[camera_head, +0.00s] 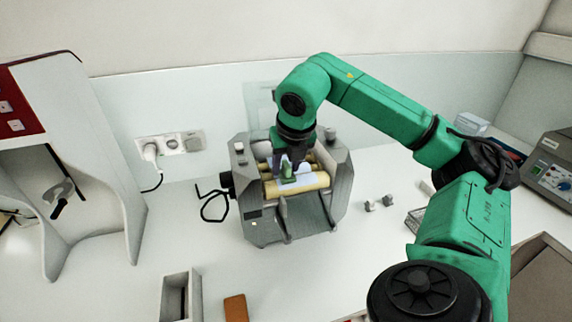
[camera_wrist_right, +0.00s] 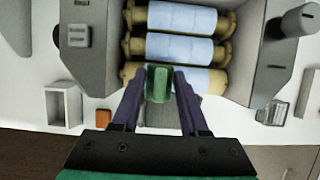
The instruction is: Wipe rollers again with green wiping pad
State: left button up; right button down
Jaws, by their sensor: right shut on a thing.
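The cream mill (camera_head: 255,222) stands on the white table, a grey housing with yellow-ended rollers. The front roller (camera_head: 312,183) shows in the head view, with a pale coating on its middle. In the right wrist view three parallel rollers (camera_wrist_right: 180,47) show, each with a pale bluish middle. My right gripper (camera_head: 290,160) is over the rollers, pointing down. It is shut on the green wiping pad (camera_wrist_right: 157,82), which sits between its fingers at the nearest roller in the wrist view. Whether the pad touches the roller is unclear. My left gripper is out of view.
A grey open box (camera_head: 168,297) and an orange-brown block (camera_head: 236,308) lie in front of the mill. Small grey knobs (camera_head: 370,206) and a wire basket (camera_head: 414,222) are to its right. A wall socket (camera_head: 172,143) with a plug is behind left.

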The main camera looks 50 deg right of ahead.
jog(key=shift+f+b, duration=0.5)
jog(key=shift+r, duration=0.1)
